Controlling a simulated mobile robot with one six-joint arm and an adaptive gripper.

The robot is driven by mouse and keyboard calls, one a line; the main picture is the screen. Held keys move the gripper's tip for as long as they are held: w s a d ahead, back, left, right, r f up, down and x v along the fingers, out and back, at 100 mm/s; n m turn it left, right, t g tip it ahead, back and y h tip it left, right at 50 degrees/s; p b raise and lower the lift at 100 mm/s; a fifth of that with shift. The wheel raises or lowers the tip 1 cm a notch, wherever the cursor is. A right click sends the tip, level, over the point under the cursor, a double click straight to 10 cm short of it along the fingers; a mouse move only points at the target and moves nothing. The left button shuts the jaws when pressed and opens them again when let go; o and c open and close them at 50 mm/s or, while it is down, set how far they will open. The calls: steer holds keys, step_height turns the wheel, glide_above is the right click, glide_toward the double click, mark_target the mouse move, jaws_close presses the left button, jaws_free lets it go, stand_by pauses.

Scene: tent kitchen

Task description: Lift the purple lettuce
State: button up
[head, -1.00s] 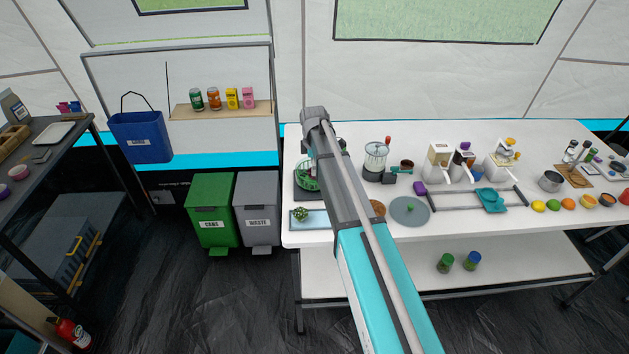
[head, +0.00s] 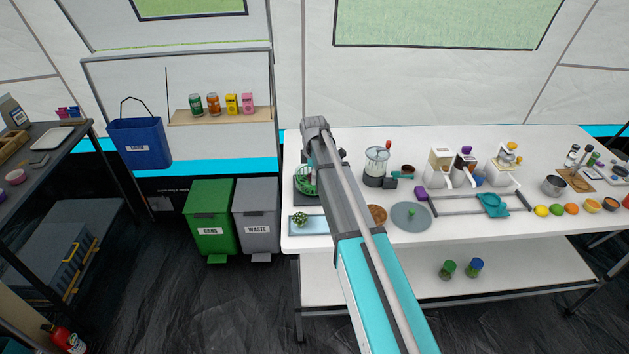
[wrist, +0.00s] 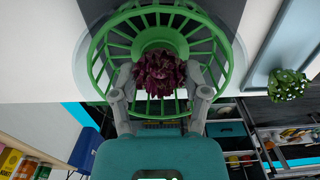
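The purple lettuce (wrist: 160,74) shows in the wrist view as a dark, ruffled head in the green basket (wrist: 101,70). My gripper (wrist: 160,82) has its two fingers spread, one on each side of the lettuce. The fingers look open, with small gaps beside the leaves, though contact at the tips is hard to make out. In the head view, the green basket (head: 304,185) stands at the left end of the white table (head: 440,228), partly hidden behind my arm. The lettuce and my gripper are hidden there.
A light blue tray (head: 312,226) with a green plant (head: 299,218) lies in front of the basket; the plant also shows in the wrist view (wrist: 287,84). A blender (head: 375,165) and a grey round plate (head: 410,219) stand to the right. Bins (head: 210,215) stand left of the table.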

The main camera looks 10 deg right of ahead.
steer(key=shift+r+p, duration=4.5)
steer(key=shift+p, duration=0.05)
